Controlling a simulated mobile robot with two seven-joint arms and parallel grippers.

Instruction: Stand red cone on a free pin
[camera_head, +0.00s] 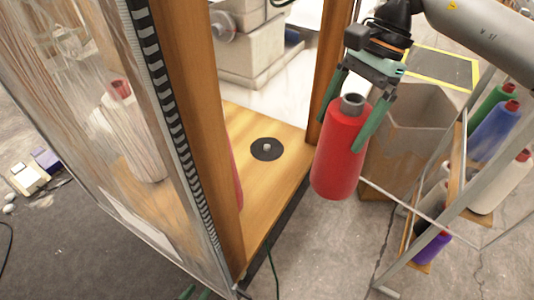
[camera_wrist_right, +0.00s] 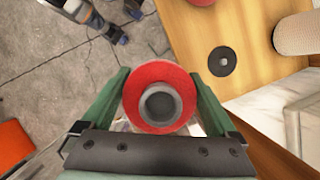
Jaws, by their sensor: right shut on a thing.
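The red cone (camera_head: 340,150) hangs upright in my right gripper (camera_head: 361,119), to the right of the wooden shelf's front edge and clear of the floor. In the right wrist view the cone (camera_wrist_right: 137,97) sits between both fingers (camera_wrist_right: 158,103), its grey core facing the camera. A free pin (camera_head: 267,147) stands on a black disc on the wooden board; the right wrist view shows this pin (camera_wrist_right: 222,61) to the right of the cone. Green tips of my left gripper (camera_head: 195,293) barely show at the bottom edge; their opening is unclear.
A wooden post (camera_head: 190,110) and clear plastic sheet (camera_head: 95,130) stand left of the pin, with a pale cone behind the sheet. Another post (camera_head: 325,70) stands behind the held cone. A cardboard box (camera_head: 408,130) and a rack of coloured cones (camera_head: 492,130) are at right.

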